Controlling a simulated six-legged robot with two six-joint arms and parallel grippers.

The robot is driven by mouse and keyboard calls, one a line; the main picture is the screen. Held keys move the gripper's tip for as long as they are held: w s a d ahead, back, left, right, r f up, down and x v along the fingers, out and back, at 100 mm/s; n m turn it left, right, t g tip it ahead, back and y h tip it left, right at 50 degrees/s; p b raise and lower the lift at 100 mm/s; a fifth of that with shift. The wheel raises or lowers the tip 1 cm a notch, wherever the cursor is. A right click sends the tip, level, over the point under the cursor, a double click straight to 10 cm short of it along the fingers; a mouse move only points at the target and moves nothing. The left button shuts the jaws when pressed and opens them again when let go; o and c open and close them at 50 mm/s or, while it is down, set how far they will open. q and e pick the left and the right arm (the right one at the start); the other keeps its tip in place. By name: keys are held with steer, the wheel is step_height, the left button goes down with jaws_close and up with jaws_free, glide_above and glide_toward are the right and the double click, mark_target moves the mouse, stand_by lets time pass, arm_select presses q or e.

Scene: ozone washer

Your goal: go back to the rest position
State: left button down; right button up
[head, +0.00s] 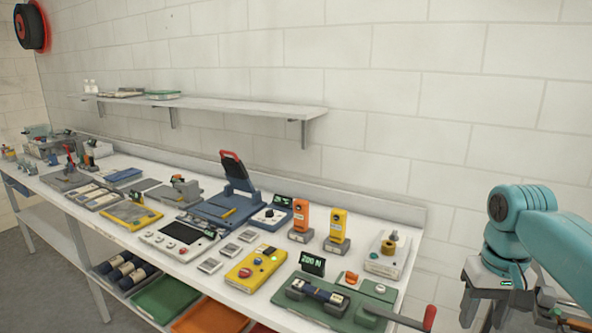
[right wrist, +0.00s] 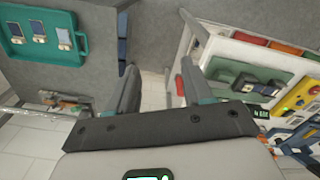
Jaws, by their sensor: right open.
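My right gripper (head: 482,315) is at the lower right of the head view, beyond the right end of the workbench (head: 408,262), with its teal arm coming in from the right. Its fingers point down and are partly cut off by the lower edge. In the right wrist view the two fingers of my right gripper (right wrist: 158,70) stand apart, with nothing between them but the pale floor. My left gripper is not in view.
The green fixture (head: 335,305) with a red-handled lever (head: 429,317) stands at the bench's near right end, closest to the gripper. Yellow, orange and blue devices crowd the bench. A wall shelf (head: 230,104) hangs behind. A teal tray (right wrist: 42,38) shows in the right wrist view.

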steer(key=a+f+n+y, duration=0.1)
steer(key=a+f, duration=0.3)
steer(key=f, duration=0.5)
steer(key=a+f+y, duration=0.1)
steer(key=a+f, duration=0.3)
steer(key=f, duration=0.5)
steer(key=a+f+n, duration=0.1)
steer(key=a+f, duration=0.3)
steer(key=f, duration=0.5)
steer(key=s+a+f+y, duration=0.2)
steer(key=s+a+f, duration=0.35)
steer(key=f, duration=0.45)
steer(key=s+a+f+m, duration=0.1)
steer(key=s+a+f, duration=0.1)
steer(key=s, duration=0.5)
steer(key=s+a+f+m, duration=0.1)
steer(key=s+a+f, duration=0.1)
steer(key=s, duration=0.5)
steer(key=shift+s+f, duration=0.2)
steer(key=shift+f, duration=0.6)
